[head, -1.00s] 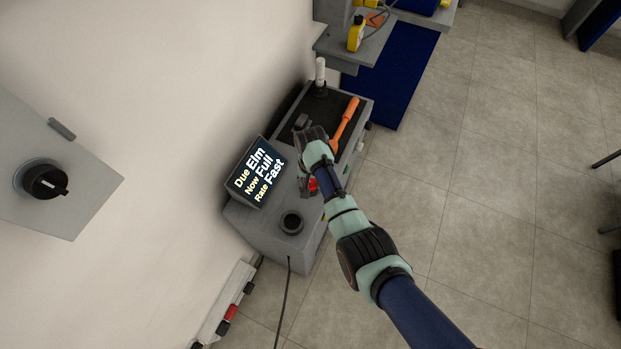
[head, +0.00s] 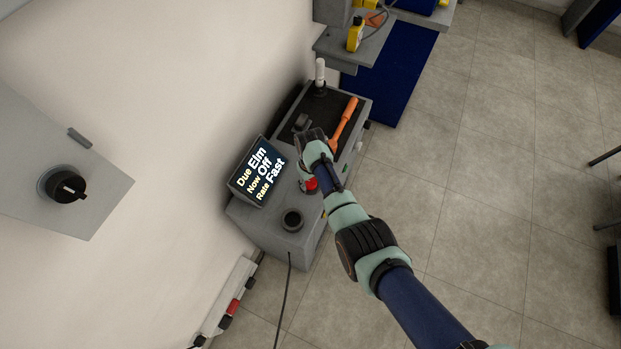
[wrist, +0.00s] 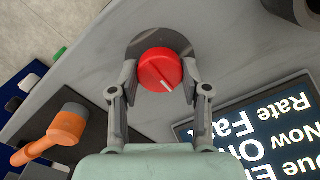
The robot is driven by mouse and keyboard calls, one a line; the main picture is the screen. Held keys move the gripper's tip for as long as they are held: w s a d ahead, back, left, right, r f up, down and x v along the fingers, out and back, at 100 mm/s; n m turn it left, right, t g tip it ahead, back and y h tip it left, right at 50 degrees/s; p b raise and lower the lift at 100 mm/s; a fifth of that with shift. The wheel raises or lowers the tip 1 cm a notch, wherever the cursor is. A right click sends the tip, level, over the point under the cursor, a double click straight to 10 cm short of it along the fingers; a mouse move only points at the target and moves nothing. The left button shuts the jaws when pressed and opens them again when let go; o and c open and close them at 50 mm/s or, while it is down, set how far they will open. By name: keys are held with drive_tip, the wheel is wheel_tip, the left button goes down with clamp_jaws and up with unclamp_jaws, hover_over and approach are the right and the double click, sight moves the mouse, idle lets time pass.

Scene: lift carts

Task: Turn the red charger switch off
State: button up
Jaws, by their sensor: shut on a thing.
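The red charger switch (wrist: 160,70) is a round knob with a white mark on its face, set in a grey panel. My gripper (wrist: 160,78) is shut on it, one finger on each side. The knob's white mark points toward the lower right in the wrist view. In the head view, the red switch (head: 311,185) shows partly beside my arm, which hides much of it. The charger's display (head: 257,172) reads "Due Elm, Now Off, Rate Fast".
An orange-handled tool (head: 345,122) lies in a dark tray beyond the switch. A white-topped post (head: 320,72) stands at the tray's far corner. A dark round socket (head: 292,220) is on the near panel. A wall box with a black knob (head: 66,187) is at left.

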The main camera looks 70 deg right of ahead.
sight(310, 182)
idle(0.4)
drive_tip(key=o, duration=1.1)
drive_tip(key=shift+o, duration=0.2)
wheel_tip(310, 182, up, 12)
